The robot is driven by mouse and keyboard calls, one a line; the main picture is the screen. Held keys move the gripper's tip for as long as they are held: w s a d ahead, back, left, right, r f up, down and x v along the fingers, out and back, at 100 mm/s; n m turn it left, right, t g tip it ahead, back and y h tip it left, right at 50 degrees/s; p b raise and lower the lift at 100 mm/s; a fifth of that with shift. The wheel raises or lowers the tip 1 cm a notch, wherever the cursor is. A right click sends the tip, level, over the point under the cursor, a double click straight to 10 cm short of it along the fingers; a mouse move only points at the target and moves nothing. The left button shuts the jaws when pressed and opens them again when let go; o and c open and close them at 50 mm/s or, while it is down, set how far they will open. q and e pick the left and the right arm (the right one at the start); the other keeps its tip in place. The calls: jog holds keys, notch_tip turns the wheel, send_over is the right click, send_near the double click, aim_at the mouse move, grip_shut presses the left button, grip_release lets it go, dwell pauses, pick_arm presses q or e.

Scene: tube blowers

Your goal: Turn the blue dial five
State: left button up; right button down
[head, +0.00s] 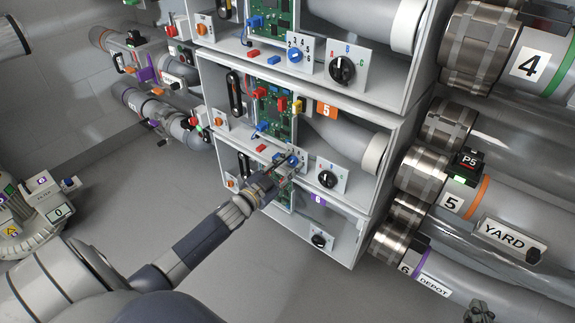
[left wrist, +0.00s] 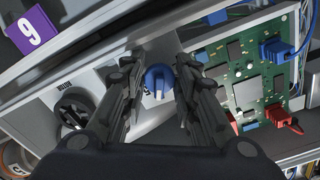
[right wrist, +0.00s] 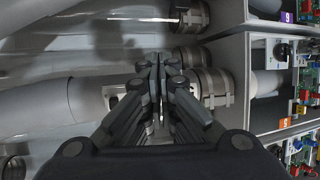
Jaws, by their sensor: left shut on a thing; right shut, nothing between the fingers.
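The blue dial (head: 292,160) sits on a small white numbered plate in the compartment below the orange 5 label (head: 326,110). In the left wrist view the blue dial (left wrist: 157,82) lies between my fingertips. My left gripper (head: 277,168) is shut on it, and its fingers partly cover the plate in the head view. My right gripper (right wrist: 157,75) is shut and empty, in front of grey pipes in the right wrist view.
A black dial (head: 328,179) is right of the blue dial. A green circuit board (head: 274,110) with coloured plugs is close by. Another blue dial (head: 295,55) is in the compartment above. A purple 6 label (head: 318,199) marks the shelf edge below. Large pipes (head: 490,205) fill the right side.

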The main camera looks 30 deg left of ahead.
pick_arm(q)
jog(key=m, duration=0.3)
jog(key=shift+r+p, duration=0.1)
jog(key=shift+p, duration=0.3)
jog(key=shift+a+m, duration=0.1)
jog(key=shift+m, duration=1.4)
pick_arm(e)
jog(key=s+d+f+g+h, duration=0.1)
jog(key=s+f+g, duration=0.2)
jog(key=s+f, duration=0.1)
jog(key=shift+d+f, duration=0.35)
jog(key=shift+d, duration=0.05)
jog(key=shift+s, duration=0.1)
pick_arm(q)
jog(key=o, duration=0.7)
jog(key=shift+o, duration=0.2)
pick_arm(e)
jog(key=shift+f, duration=0.1)
